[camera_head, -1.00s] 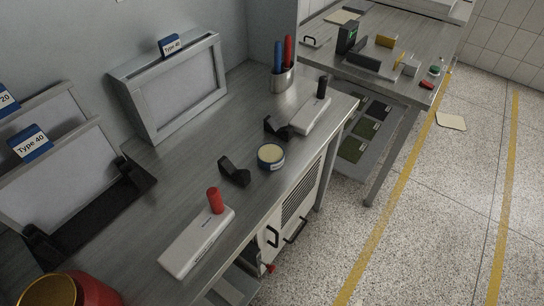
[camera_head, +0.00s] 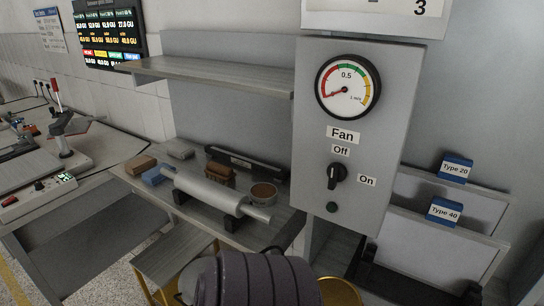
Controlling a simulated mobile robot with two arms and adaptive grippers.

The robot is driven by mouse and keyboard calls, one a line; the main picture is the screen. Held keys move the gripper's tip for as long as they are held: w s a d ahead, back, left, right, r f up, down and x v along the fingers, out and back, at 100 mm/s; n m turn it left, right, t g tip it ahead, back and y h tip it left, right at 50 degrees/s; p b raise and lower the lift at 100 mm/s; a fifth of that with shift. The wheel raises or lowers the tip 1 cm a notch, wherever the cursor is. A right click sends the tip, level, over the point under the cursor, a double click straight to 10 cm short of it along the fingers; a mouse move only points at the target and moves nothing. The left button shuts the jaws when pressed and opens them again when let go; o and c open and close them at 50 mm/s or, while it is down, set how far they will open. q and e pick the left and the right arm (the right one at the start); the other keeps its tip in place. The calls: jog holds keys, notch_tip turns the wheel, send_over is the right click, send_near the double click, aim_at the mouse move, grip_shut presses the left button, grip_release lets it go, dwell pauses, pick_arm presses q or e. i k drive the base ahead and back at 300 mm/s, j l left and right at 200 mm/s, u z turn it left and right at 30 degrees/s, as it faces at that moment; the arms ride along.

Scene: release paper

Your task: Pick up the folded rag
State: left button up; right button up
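I cannot make out a folded rag for certain. Small block-like items lie on the workbench (camera_head: 238,238) under the shelf: a tan one (camera_head: 141,165), a blue one (camera_head: 157,176) and a grey one (camera_head: 180,149). A brown item (camera_head: 220,175) sits behind a grey roller. Any of these could be cloth, but they are too small to tell. Neither of my grippers shows. A dark purple ribbed shape fills the bottom middle; I cannot tell whether it is part of my arm.
The grey roller (camera_head: 205,194) rests on black supports beside a round tin (camera_head: 263,193). A grey fan control box (camera_head: 350,140) with a gauge stands on the right. A shelf (camera_head: 215,74) overhangs the bench. A round golden rim (camera_head: 340,291) shows at the bottom.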

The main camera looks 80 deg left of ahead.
aim_at(153, 176)
jog(key=u, duration=2.95)
jog(key=k+j, duration=0.15)
jog(key=j, duration=0.15)
jog(key=k+j+z, duration=0.15)
jog(key=j, duration=0.25)
jog(key=j+z, duration=0.15)
jog(key=j, duration=0.3)
jog(key=k+j+z, duration=0.1)
jog(key=j, duration=0.3)
jog(key=k+j+z, duration=0.15)
jog(key=j+z, duration=0.3)
jog(key=j, duration=0.55)
jog(key=j+z, duration=0.3)
jog(key=j, duration=0.6)
jog(key=k, duration=0.05)
